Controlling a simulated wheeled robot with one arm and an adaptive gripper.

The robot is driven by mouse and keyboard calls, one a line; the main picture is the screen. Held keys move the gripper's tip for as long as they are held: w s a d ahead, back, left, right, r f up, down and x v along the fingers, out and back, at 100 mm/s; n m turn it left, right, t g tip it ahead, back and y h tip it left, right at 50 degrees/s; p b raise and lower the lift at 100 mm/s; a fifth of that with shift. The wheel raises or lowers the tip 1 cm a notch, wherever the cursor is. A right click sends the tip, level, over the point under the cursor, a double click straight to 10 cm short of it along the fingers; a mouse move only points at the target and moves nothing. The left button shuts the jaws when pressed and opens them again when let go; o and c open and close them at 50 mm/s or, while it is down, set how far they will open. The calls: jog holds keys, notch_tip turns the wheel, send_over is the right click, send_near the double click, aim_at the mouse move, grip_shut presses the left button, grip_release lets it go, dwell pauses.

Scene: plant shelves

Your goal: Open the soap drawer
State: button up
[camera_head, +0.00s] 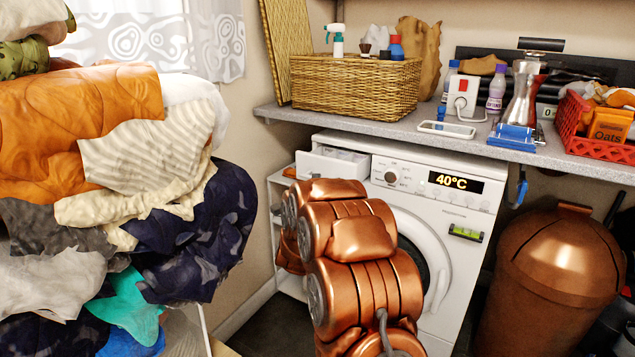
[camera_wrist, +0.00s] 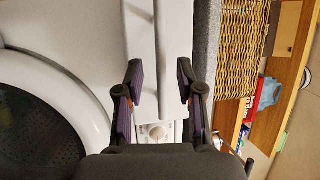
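The white washing machine (camera_head: 455,215) stands under the counter, its display reading 40°C. Its soap drawer (camera_head: 322,168) is at the top left of the front, left of the round knob (camera_head: 391,177). In the head view the drawer front stands out from the panel, and pale compartments show behind it. In the wrist view, turned sideways, the drawer (camera_wrist: 172,60) runs up from the knob (camera_wrist: 157,132). My gripper (camera_wrist: 160,75) is open, with its two dark fingers apart on either side of the drawer's white strip. I cannot tell whether they touch it. My arm hides the gripper in the head view.
The grey counter (camera_head: 395,123) overhangs the machine, with a wicker basket (camera_head: 340,92) above the drawer. A tall laundry pile (camera_head: 110,180) stands left. A copper bin (camera_head: 555,270) stands right. The round door (camera_wrist: 45,115) lies beside my gripper in the wrist view.

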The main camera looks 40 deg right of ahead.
aim_at(332, 161)
jog(key=v, duration=0.8)
jog(key=shift+s+a, duration=0.2)
jog(key=shift+a, duration=0.05)
jog(key=shift+w+d, duration=0.1)
jog(key=w+d+r+n+t+y+p, duration=0.3)
jog(key=w+r+n+t+y+p, duration=0.1)
jog(key=w+n+t+y+p, duration=0.15)
jog(key=s+d+f+n+y+p, duration=0.4)
jog(key=s+d+n+y+p, duration=0.15)
jog(key=n+y, duration=0.45)
jog(key=shift+t, duration=0.35)
jog(key=shift+d+r+b+x, duration=0.1)
jog(key=shift+r+b+x, duration=0.1)
jog(key=shift+x, duration=1.6)
jog(key=shift+d+r+b+x, duration=0.1)
jog(key=shift+b+x, duration=0.05)
jog(key=shift+x, duration=1.6)
jog(key=shift+c, duration=0.3)
grip_shut()
